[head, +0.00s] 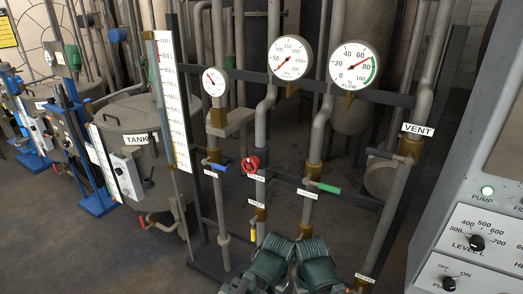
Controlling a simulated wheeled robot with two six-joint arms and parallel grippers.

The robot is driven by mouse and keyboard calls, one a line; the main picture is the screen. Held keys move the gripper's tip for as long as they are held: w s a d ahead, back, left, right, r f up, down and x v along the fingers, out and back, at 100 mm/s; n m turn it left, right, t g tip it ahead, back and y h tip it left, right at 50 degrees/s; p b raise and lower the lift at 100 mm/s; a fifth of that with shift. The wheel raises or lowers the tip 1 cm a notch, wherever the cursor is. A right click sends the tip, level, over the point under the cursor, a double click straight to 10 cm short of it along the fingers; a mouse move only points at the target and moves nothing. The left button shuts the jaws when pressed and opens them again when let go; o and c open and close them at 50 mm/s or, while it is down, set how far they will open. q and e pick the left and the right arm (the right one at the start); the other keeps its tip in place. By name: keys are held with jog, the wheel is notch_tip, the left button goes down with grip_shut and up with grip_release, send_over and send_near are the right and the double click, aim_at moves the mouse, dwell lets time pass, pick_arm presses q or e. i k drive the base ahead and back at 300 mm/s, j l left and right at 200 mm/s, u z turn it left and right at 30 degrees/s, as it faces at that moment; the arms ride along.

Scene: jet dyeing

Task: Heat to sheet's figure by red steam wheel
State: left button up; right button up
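The red steam wheel (250,164) is a small round handle on a vertical pipe in the middle of the head view. A white tag (255,177) hangs just below it, too small to read surely. A small round gauge (214,82) with a red needle stands above and left of the wheel. A kPa gauge (290,57) has its needle at the low end. No legible sheet with a figure shows. No gripper fingers show, and nothing touches the wheel.
Blue (215,167) and green (327,187) lever handles flank the wheel. A vent pipe tag (417,130) is right. A control panel (480,240) with knobs and a lit pump lamp (487,191) fills the lower right. The tank (130,105) stands left. Bare floor lies lower left.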

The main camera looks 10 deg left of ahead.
aim_at(253, 162)
jog(key=z, duration=1.05)
jog(key=k+j+z, duration=0.1)
jog(key=z, duration=0.2)
jog(key=k+z, duration=0.3)
jog(key=k+j, duration=0.15)
jog(key=k, duration=0.35)
jog(key=i+u, duration=0.1)
jog(key=u, duration=0.4)
jog(key=l+u, duration=0.1)
jog(key=u, duration=0.4)
jog(key=i+l+u, duration=0.1)
jog(key=u, duration=0.4)
jog(key=l+u, duration=0.15)
jog(key=u, duration=0.35)
jog(key=i, duration=0.05)
